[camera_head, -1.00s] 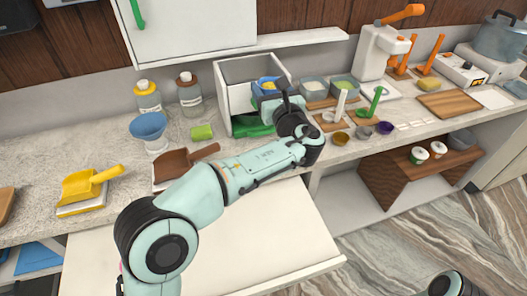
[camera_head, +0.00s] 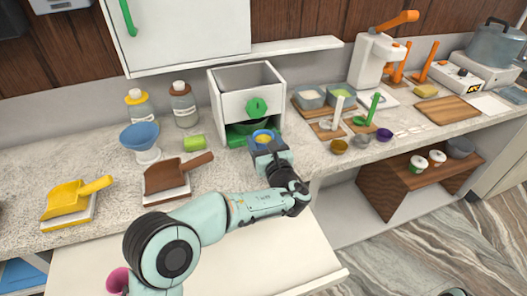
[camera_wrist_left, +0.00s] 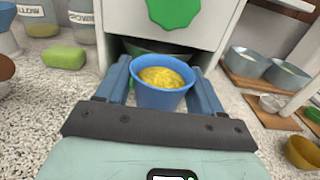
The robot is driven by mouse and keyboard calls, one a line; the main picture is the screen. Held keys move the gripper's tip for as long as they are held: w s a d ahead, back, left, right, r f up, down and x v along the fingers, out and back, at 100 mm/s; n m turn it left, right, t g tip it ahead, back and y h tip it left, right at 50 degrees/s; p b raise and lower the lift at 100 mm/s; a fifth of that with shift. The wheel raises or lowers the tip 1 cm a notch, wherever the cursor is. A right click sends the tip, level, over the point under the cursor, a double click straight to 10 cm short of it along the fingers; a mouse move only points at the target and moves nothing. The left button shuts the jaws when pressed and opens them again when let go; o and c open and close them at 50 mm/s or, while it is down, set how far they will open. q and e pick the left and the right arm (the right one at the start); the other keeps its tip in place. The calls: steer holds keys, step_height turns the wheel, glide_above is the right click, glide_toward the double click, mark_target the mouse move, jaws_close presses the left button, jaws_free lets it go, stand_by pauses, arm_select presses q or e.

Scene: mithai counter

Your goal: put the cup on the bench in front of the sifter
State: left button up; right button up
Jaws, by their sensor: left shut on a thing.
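A blue cup (camera_head: 263,137) with yellow contents is held by my left gripper (camera_head: 268,148) just in front of the sifter. In the left wrist view the blue cup (camera_wrist_left: 162,94) sits upright between the two blue fingers of my left gripper (camera_wrist_left: 163,92), which are shut on it. The sifter (camera_head: 240,101) is a white box with an open top, a green knob and a green lower opening. It stands right behind the cup. I cannot tell whether the cup's base touches the bench (camera_head: 225,178). My right gripper is not in view.
A green block (camera_head: 194,142) and a brown scoop (camera_head: 175,174) lie to the left of the cup. A small yellow-brown bowl (camera_head: 338,147) and trays with blue-grey bowls (camera_head: 308,96) are to the right. A white cabinet (camera_head: 185,30) hangs above.

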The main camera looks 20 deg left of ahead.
arm_select(q)
step_height(320, 180, down, 4)
steer(key=shift+r, duration=0.2)
steer(key=shift+f, duration=0.1)
steer(key=shift+f+b, duration=0.7)
steer(key=shift+f, duration=0.05)
steer(key=o, duration=1.1)
steer(key=shift+f, duration=0.15)
steer(key=shift+a+r+p, duration=0.1)
steer(key=shift+r+p, duration=0.2)
steer(key=shift+r, duration=0.05)
steer(key=shift+r+p, duration=0.4)
steer(key=shift+r, duration=0.1)
steer(key=v, duration=1.2)
steer(key=shift+r, duration=0.15)
